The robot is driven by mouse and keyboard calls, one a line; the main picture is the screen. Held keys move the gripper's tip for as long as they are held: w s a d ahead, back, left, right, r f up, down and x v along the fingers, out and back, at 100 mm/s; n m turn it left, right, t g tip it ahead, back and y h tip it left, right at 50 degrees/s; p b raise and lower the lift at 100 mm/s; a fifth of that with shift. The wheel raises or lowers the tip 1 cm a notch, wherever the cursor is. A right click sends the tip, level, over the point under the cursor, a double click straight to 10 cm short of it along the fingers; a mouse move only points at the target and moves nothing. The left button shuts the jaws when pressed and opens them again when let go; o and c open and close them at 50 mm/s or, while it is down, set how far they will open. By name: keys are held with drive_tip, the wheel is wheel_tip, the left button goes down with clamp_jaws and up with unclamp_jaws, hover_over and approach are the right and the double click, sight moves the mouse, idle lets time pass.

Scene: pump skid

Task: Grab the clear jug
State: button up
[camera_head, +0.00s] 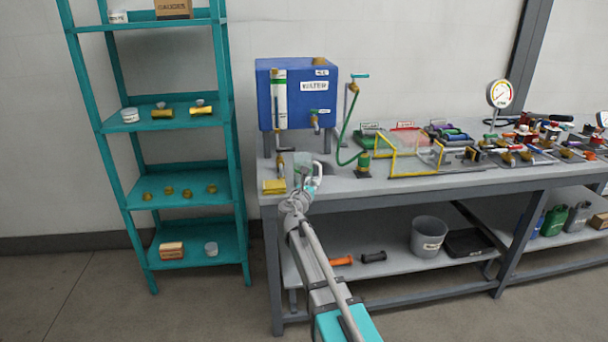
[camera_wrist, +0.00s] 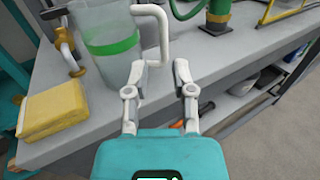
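The clear jug (camera_wrist: 105,45) stands near the front edge of the grey bench, with a green band around it and a white handle (camera_wrist: 163,35) facing my gripper. In the head view the jug (camera_head: 302,160) is partly hidden behind my gripper (camera_head: 309,188). In the wrist view my gripper (camera_wrist: 159,70) is open and empty. Its fingertips are just short of the handle, whose lower end lines up with the gap between them. I cannot tell whether either finger touches it.
A yellow folded cloth (camera_wrist: 52,109) lies left of the jug. The blue water tank (camera_head: 297,95) with a brass tap stands behind, and a green hose (camera_head: 346,135) runs to its right. A yellow frame (camera_head: 410,155) stands further right. A teal shelf (camera_head: 180,122) is at the left.

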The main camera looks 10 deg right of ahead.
sight(320, 172)
drive_tip(key=shift+x, duration=1.2)
drive_tip(key=shift+x, duration=2.65)
drive_tip(key=shift+s+d, duration=0.1)
drive_tip(key=shift+d, duration=0.05)
clamp_jaws()
